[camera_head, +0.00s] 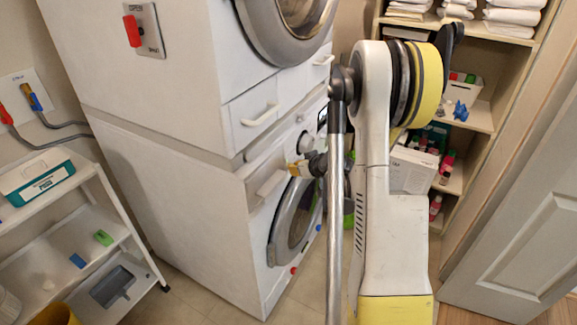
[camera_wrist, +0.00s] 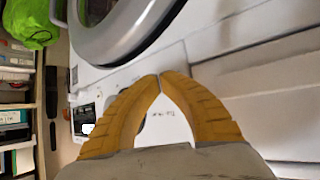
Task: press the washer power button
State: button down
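The lower white washer (camera_head: 180,190) stands under a second stacked machine, with its round grey door (camera_head: 295,222) on the front. Its control panel runs along the upper front, partly hidden by my arm. My gripper (camera_head: 298,168) is close to the washer front, just below the panel. In the wrist view my gripper's two yellow fingers (camera_wrist: 160,76) meet at the tips with nothing between them. Behind them are a white panel, the round door rim (camera_wrist: 125,40) and a dark display (camera_wrist: 84,120). I cannot make out the power button, nor whether the fingertips touch the panel.
The upper machine (camera_head: 150,80) has a red switch (camera_head: 132,30) on its side. A white cart (camera_head: 75,235) stands at left. A wooden shelf (camera_head: 480,118) with towels and bottles is at right, beside a grey door (camera_head: 515,220).

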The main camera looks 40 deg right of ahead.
jog(key=shift+w, duration=0.1)
jog(key=shift+s+d, duration=0.2)
jog(key=shift+s, duration=0.4)
jog(key=shift+s, duration=0.1)
jog(key=shift+s+d+b, duration=0.2)
jog(key=shift+s+d, duration=0.2)
jog(key=shift+s, duration=0.5)
jog(key=shift+s+d+b, duration=0.25)
jog(key=shift+s+d, duration=0.1)
jog(key=shift+s, duration=0.5)
jog(key=shift+s+d+b, duration=0.2)
jog(key=shift+s+d, duration=0.2)
jog(key=shift+s, duration=0.5)
